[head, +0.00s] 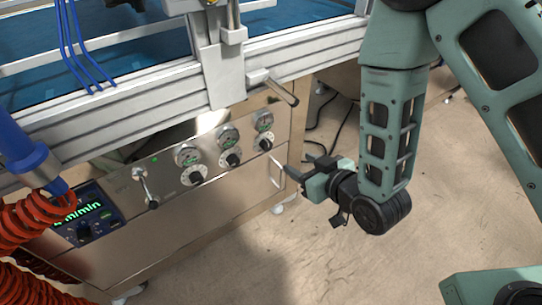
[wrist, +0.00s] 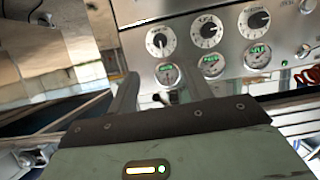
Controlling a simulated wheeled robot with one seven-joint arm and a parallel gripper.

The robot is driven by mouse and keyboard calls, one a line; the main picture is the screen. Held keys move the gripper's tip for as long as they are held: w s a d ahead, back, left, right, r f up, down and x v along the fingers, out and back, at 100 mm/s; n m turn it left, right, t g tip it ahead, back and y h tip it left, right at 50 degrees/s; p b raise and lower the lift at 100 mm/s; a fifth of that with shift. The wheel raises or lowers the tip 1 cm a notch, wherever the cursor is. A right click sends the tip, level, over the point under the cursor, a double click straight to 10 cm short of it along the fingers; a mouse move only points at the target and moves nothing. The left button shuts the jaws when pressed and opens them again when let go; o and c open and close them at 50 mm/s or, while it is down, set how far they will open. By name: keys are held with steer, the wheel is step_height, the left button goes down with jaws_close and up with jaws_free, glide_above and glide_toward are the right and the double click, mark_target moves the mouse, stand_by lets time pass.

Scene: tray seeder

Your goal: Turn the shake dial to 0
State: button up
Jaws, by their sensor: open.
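Three white-rimmed dials with dark knobs sit in a row on the steel front panel: left dial (head: 193,175), middle dial (head: 230,158) and right dial (head: 264,142). Their lettering is too small to tell which is the shake dial or its setting. The wrist view shows the panel upside down, with the right dial (wrist: 160,41) at the row's left end, then the middle dial (wrist: 206,32) and left dial (wrist: 254,22). My gripper (head: 294,169) is open and empty, right of the right dial and apart from the panel. Its fingers (wrist: 160,92) point toward the panel in the wrist view.
Round gauges (head: 188,154) sit above the dials. A lever (head: 146,188) and a green-lit display (head: 84,213) are to their left. A bar handle (head: 275,88) juts out above the panel. A panel handle (head: 277,172) is near my gripper. Floor (head: 300,260) is clear below.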

mark_target(268, 147)
steer(key=b+x, duration=0.2)
steer(key=x, duration=1.2)
steer(key=shift+w+a, duration=0.1)
steer(key=shift+a, duration=0.05)
steer(key=c, duration=1)
